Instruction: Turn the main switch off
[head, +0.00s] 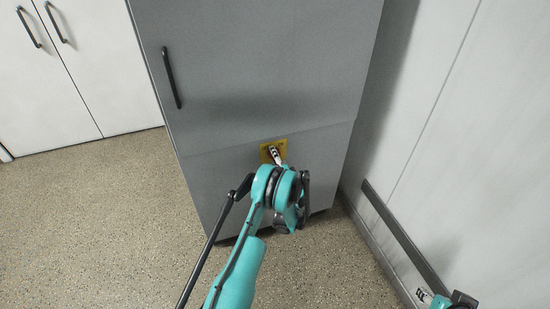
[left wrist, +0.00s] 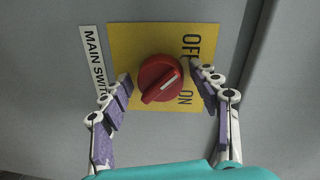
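The main switch is a red knob (left wrist: 160,79) on a yellow plate (left wrist: 125,40) with OFF and ON printed on it. A "MAIN SWITCH" label (left wrist: 94,60) is beside the plate. The knob's ridge and white mark slant toward the upper right in the left wrist view. My left gripper (left wrist: 160,84) has its fingers apart on either side of the knob; contact is unclear. In the head view, my left gripper (head: 276,153) is in front of the yellow plate (head: 267,149), hiding the knob. My right gripper (head: 424,296) is partly in view at the lower right, its opening unclear.
The plate is on the front of a grey cabinet (head: 255,60) with a dark handle (head: 171,78). A pale wall with a dark rail (head: 405,240) is at the right. White cupboards (head: 60,80) stand at the back left. The speckled floor (head: 100,220) is clear.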

